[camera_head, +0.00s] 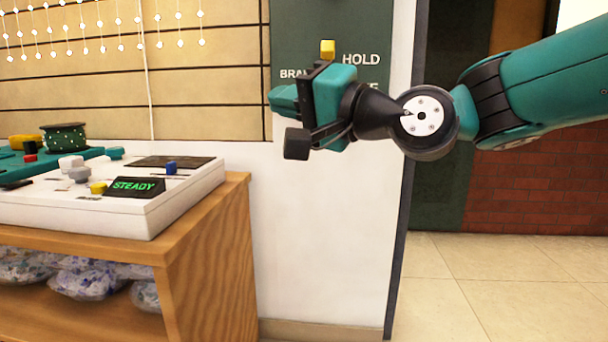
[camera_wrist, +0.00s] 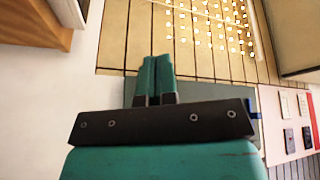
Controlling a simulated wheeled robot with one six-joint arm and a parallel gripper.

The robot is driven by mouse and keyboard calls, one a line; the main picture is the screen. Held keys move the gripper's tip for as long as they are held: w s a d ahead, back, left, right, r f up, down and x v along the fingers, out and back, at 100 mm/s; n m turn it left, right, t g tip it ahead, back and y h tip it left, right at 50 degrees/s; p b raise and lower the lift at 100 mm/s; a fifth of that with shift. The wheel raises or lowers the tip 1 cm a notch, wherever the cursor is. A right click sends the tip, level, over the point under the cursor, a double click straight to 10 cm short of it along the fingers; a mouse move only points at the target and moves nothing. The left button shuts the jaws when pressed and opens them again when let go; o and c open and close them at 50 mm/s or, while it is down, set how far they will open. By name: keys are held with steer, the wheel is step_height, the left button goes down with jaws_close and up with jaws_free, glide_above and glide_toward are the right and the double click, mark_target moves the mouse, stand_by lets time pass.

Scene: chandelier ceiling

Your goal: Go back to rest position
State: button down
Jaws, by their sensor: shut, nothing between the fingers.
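My gripper (camera_head: 284,98) is at the upper middle of the head view, at the end of my teal and black arm, which reaches in from the right. It is in front of a dark green wall panel (camera_head: 320,22) with the word HOLD and other lettering partly hidden by my gripper. A yellow block-shaped piece (camera_head: 328,48) shows just above my gripper; I cannot tell whether they touch. In the wrist view, my gripper's two teal fingers (camera_wrist: 157,75) are together with nothing between them.
A wooden shelf unit (camera_head: 236,225) at the left carries a white control box (camera_head: 100,212) with a green STEADY display (camera_head: 134,185). Bagged items (camera_head: 88,280) lie on its lower shelf. Hanging lights (camera_head: 100,25) are on the wall. Tiled floor (camera_head: 490,280) is open at the right.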

steer(key=s+d+f+n+g+h+p, duration=0.45)
steer(key=s+d+h+p, duration=0.2)
steer(key=s+d, duration=0.35)
steer(key=s+d+f+n+g+h+p, duration=0.4)
steer(key=s+d+g+h+p, duration=0.3)
steer(key=s, duration=0.6)
step_height(320, 180, up, 36)
steer(key=t+y+p, duration=0.1)
steer(key=p, duration=3.4)
steer(key=shift+w+d, duration=0.2)
steer(key=shift+w, duration=0.05)
steer(key=shift+m, duration=0.25)
